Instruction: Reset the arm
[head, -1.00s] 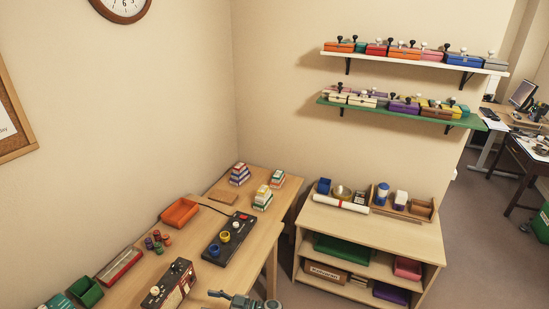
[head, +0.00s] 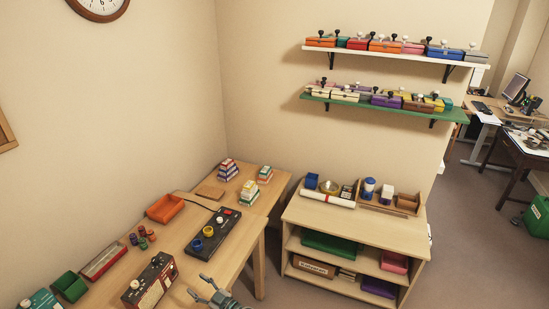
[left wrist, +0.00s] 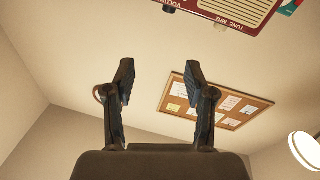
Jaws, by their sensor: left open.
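My right gripper is not in view.
A radio (head: 152,280) stands on the desk (head: 184,232) left of the gripper; part of it shows in the left wrist view (left wrist: 238,8). A black control box (head: 215,236) lies behind. A shelf unit (head: 355,228) stands right. A cork board (left wrist: 215,102) hangs on the wall.

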